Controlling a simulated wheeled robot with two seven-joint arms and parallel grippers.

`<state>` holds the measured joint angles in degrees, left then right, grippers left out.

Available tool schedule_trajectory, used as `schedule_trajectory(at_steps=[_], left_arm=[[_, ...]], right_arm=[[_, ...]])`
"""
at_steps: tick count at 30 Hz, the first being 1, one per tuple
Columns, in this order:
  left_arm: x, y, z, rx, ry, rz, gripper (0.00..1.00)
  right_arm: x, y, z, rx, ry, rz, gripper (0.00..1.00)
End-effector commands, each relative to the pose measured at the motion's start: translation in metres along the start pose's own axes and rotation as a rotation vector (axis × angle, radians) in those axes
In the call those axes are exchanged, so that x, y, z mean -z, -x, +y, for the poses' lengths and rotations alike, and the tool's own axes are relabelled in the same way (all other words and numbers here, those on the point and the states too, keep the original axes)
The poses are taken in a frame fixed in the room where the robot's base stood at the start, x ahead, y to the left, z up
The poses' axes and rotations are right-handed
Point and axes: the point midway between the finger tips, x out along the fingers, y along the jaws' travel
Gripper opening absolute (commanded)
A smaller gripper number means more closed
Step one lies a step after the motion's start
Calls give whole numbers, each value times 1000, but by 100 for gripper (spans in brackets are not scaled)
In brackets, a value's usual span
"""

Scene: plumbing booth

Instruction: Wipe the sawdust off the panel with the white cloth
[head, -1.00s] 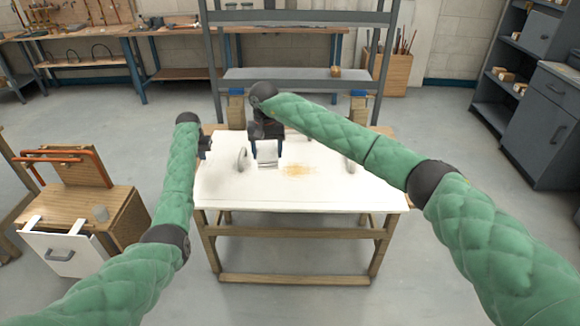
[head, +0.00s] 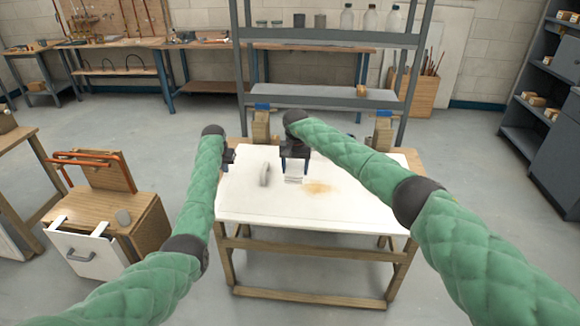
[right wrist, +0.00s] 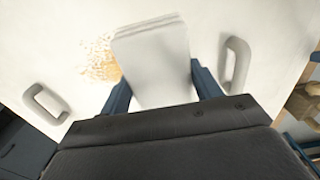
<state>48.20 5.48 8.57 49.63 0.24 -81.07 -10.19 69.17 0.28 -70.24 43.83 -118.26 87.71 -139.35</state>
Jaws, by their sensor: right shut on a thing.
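The white panel (head: 250,205) lies flat on a wooden table. A tan patch of sawdust (head: 318,187) is near its middle; it also shows in the right wrist view (right wrist: 98,60). My right gripper (head: 294,167) is shut on the folded white cloth (right wrist: 152,65), over the panel just left of the sawdust in the head view. The cloth also shows in the head view (head: 293,174); I cannot tell whether it touches the panel. My left gripper (head: 229,156) is at the panel's left edge, away from the sawdust; its fingers are too small to read.
A grey handle (head: 264,173) stands on the panel left of the cloth. The right wrist view shows this handle (right wrist: 235,65) and another handle (right wrist: 45,103). A metal rack (head: 330,92) stands behind the table. A wooden cabinet (head: 143,215) is at the left.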

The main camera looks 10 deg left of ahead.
Motion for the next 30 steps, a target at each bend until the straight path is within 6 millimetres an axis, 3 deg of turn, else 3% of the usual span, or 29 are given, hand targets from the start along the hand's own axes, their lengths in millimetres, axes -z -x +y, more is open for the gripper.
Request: schedule_trajectory(at_steps=[18,30], left_arm=[[0,0,0,0,0,0,0],[0,0,0,0,0,0,0]], right_arm=[[0,-50,1,-1,1,-2,45],[0,-59,1,-1,3,-1,45]])
